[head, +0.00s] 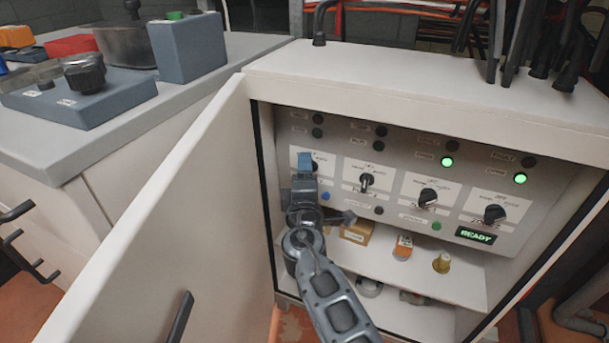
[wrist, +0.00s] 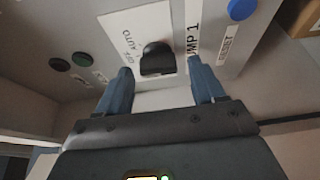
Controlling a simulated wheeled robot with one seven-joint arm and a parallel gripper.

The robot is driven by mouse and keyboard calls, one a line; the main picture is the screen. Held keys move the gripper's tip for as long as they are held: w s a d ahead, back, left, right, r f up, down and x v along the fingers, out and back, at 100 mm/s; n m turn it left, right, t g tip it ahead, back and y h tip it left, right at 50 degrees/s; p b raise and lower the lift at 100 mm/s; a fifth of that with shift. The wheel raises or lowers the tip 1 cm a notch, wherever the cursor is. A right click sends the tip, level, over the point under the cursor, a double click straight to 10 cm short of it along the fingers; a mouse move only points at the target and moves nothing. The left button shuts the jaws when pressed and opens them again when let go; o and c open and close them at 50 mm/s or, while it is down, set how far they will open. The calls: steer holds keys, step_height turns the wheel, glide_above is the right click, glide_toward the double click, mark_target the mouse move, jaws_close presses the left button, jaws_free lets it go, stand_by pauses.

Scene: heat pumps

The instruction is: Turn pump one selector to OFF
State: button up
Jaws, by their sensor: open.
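The pump one selector is a black knob (wrist: 157,58) on a white plate (wrist: 128,22) lettered OFF and AUTO, with a "PUMP 1" label beside it in the wrist view. My gripper (wrist: 159,72) is open, with its two blue-grey fingers apart on either side of the knob and seemingly just short of it. I cannot tell whether either finger touches it. In the head view my gripper (head: 304,162) is at the leftmost selector plate on the cabinet panel (head: 400,147) and mostly hides that knob. The knob's exact setting is unclear.
More selectors (head: 367,181) sit to the right, with green lamps (head: 447,161) above and a READY display (head: 476,235). A blue button (wrist: 240,9) is close by. The open cabinet door (head: 170,215) stands left of my arm. A shelf (head: 455,289) with small items lies below.

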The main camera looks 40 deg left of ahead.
steer(key=p+v, duration=0.3)
steer(key=v, duration=0.5)
steer(key=shift+w, duration=0.1)
stand_by(0.4)
